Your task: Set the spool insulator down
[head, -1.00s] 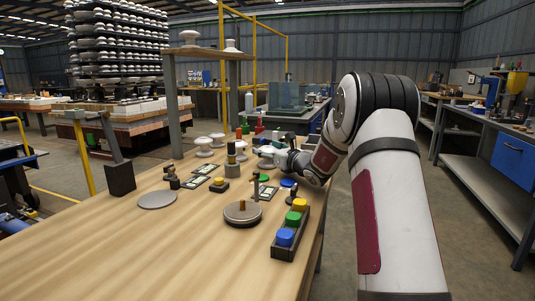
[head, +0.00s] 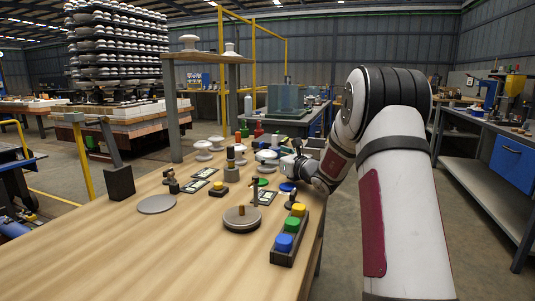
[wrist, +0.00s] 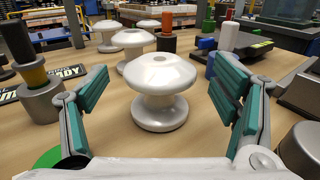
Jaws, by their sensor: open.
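The white spool insulator (wrist: 160,88) stands upright on the wooden table, in the middle of the wrist view, with its lower flange on the tabletop. My gripper (wrist: 160,72) is open, its teal-padded fingers to the left and right of the spool, with visible gaps on both sides. The spool (head: 267,156) also shows in the head view, just left of my gripper (head: 287,163), and it stands on the table's far right part.
More white insulators (wrist: 130,40) stand behind the spool. A dark post with a yellow band (wrist: 30,62) is at the left, and a grey cylinder (wrist: 303,150) at the right. A button box (head: 290,235) and round plate (head: 157,203) lie nearer. The front left tabletop is clear.

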